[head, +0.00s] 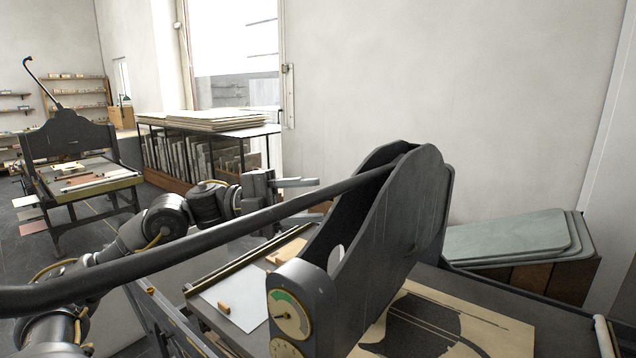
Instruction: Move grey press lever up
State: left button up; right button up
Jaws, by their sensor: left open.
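The grey press lever (200,232) is a long dark bar. It runs from the left edge of the head view, close to the camera, up to the top of the press frame (392,215). My left gripper (312,182) is just above the lever's line in the picture, left of the frame. Its fingers point right and hold nothing. The lever crosses in front of my left arm; I see no contact between gripper and lever. The lever's near end is cut off by the picture edge. My right gripper is out of view.
A dial gauge (290,314) sits on the press's near side. A printed sheet (500,335) lies on the press bed. Grey-green boards (510,236) are stacked at right. A rack with sheets (205,121) and a second press (68,135) stand behind at left.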

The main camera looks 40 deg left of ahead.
pick_arm(q)
jog(key=shift+p+x, duration=0.6)
jog(key=shift+x, duration=0.6)
grip_shut()
